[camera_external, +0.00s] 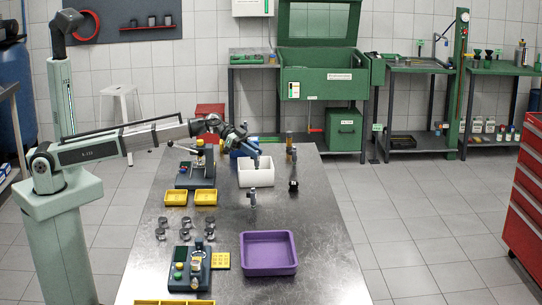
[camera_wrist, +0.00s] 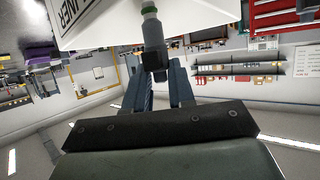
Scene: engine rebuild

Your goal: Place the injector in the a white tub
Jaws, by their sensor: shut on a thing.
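The injector (camera_wrist: 152,35), a slim grey and black part with a green ring, is held between the fingers of my gripper (camera_wrist: 165,85) in the wrist view. In the external view my gripper (camera_external: 256,161) is at the white tub (camera_external: 257,179), over its opening. The tub's white wall (camera_wrist: 110,22) fills the top of the wrist view, close to the injector. I cannot tell how far the injector reaches into the tub; its far end is cut off by the top edge of the wrist view.
A small grey upright part (camera_external: 252,198) stands in front of the tub, and a small black part (camera_external: 293,186) is to its right. A purple tray (camera_external: 269,268), yellow trays (camera_external: 205,197) and several grey parts (camera_external: 186,222) share the metal table (camera_external: 320,240). The table's right side is largely clear.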

